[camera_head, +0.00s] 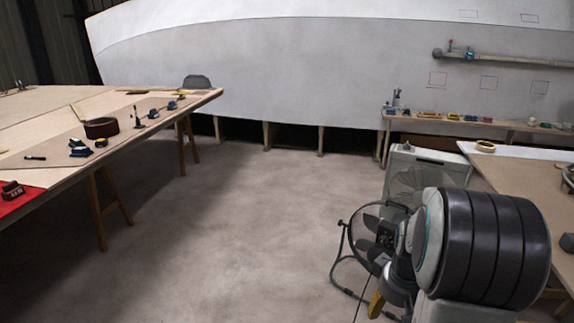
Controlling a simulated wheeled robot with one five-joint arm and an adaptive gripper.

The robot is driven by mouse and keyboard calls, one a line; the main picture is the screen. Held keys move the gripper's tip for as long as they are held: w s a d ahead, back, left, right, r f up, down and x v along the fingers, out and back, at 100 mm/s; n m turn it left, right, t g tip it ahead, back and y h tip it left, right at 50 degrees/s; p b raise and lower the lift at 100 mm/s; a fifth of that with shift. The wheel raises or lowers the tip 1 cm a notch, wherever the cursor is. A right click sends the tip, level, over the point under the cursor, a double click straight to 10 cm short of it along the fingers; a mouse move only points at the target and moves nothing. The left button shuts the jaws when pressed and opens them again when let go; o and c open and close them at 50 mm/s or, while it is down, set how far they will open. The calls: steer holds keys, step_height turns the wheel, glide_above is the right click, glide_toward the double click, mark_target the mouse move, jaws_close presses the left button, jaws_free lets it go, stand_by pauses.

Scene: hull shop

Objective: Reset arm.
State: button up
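My arm (480,245) fills the lower right of the head view, with a thick black-banded section and pale grey joints. Its narrower dark end part (399,285) points down and left, over the floor. A small yellow piece (376,305) shows beside this end near the bottom edge; I cannot tell whether it is part of my gripper or something else. The fingers cannot be made out, so I cannot see whether they are open or shut.
A floor fan (372,236) stands just behind and left of my arm. A wooden table (40,135) with tools is at left, another table (522,175) at right. A narrow bench (470,124) stands before the white hull (270,70). The middle floor (230,220) is clear.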

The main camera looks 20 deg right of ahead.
steer(key=s+a+r+n+p, duration=0.1)
steer(key=s+a+r+p, duration=0.2)
steer(key=a+r, duration=0.4)
steer(key=s+a+r+t+p, duration=0.1)
steer(key=s+a+r+p, duration=0.2)
steer(key=a+r+p, duration=0.2)
steer(key=s+a+r+n+y+p, duration=0.1)
steer(key=s+a+r+p, duration=0.2)
steer(key=a+r, duration=0.6)
step_height(320, 180, up, 3)
steer(key=shift+s+a+f+n+t+p, duration=0.15)
steer(key=shift+n+t+p, duration=0.2)
steer(key=shift+p, duration=0.6)
